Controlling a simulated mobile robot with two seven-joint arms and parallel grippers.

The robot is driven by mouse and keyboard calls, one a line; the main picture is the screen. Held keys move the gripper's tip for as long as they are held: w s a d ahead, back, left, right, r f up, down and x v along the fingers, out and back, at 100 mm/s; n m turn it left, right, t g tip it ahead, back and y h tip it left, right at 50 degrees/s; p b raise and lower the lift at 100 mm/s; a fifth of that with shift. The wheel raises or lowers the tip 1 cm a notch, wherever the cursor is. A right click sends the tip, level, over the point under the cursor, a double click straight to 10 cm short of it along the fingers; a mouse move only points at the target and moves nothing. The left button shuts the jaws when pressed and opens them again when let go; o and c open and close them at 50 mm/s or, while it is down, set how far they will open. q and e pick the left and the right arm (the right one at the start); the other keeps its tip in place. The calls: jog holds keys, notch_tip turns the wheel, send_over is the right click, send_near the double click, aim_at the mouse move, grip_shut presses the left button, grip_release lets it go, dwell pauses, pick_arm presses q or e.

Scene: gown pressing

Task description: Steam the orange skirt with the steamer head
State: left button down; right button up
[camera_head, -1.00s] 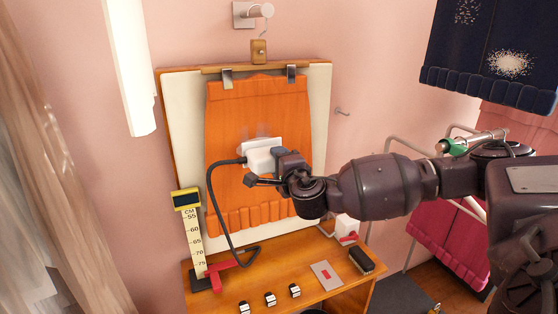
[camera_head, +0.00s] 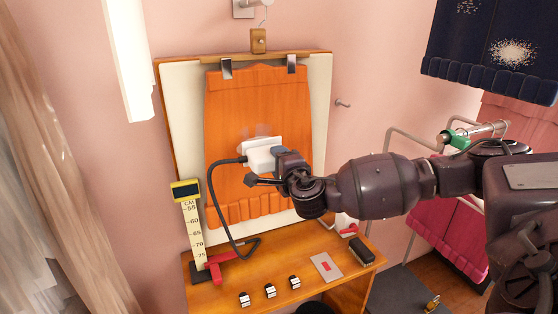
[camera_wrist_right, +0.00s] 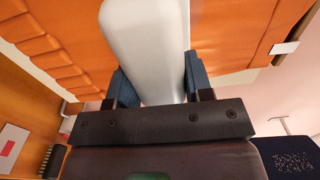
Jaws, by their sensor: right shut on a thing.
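The orange skirt (camera_head: 285,100) hangs by two metal clips on a pale board with a wooden frame. The white steamer head (camera_head: 262,153) is in front of the skirt's middle, with faint steam above it; I cannot tell whether it touches the cloth. A dark hose runs from it down to the shelf. My right gripper (camera_head: 280,160) is shut on the steamer head. In the right wrist view the steamer head (camera_wrist_right: 148,45) sits between the two fingers, with the skirt (camera_wrist_right: 65,45) behind it. My left gripper is not in view.
A wooden shelf (camera_head: 255,268) below the board holds a ruler stand (camera_head: 193,225), a dark brush (camera_head: 361,250), a grey card (camera_head: 326,267) and small blocks. Dark blue (camera_head: 495,60) and pink garments hang at the right. A curtain hangs at the left.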

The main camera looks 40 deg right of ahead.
jog(key=shift+f, duration=0.25)
jog(key=shift+f+b, duration=0.45)
jog(key=shift+f, duration=0.6)
jog(key=shift+f+b, duration=0.3)
jog(key=shift+f, duration=0.85)
jog(key=shift+f, duration=0.7)
jog(key=shift+f, duration=0.35)
jog(key=shift+f+b, duration=0.3)
